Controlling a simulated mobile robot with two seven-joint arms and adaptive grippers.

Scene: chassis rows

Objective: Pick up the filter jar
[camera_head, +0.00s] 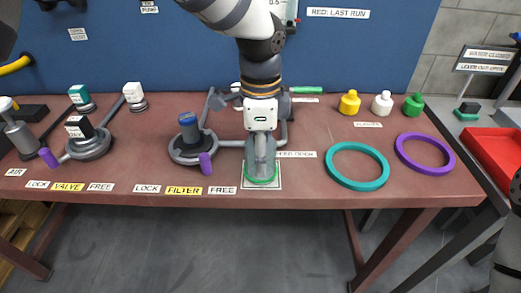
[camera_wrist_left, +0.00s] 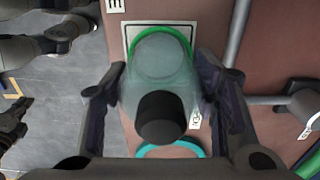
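A translucent grey jar with a black knob (camera_wrist_left: 160,118) stands upright in a green ring (camera_wrist_left: 158,30) on a white square at the front middle of the bench. In the head view the jar (camera_head: 262,170) is partly hidden by my left gripper (camera_head: 261,140), which reaches down over it. In the left wrist view the fingers of my left gripper (camera_wrist_left: 162,85) lie on either side of the jar, apart, with what looks like a narrow gap to its sides. My right gripper does not show.
Left of the jar, a blue-capped cylinder (camera_head: 189,128) sits in a grey ring with a purple lever (camera_head: 205,163), near the FILTER label (camera_head: 184,190). A teal ring (camera_head: 357,183) and a purple ring (camera_head: 443,165) lie to the right. Yellow, white and green bottles (camera_head: 413,105) stand behind them.

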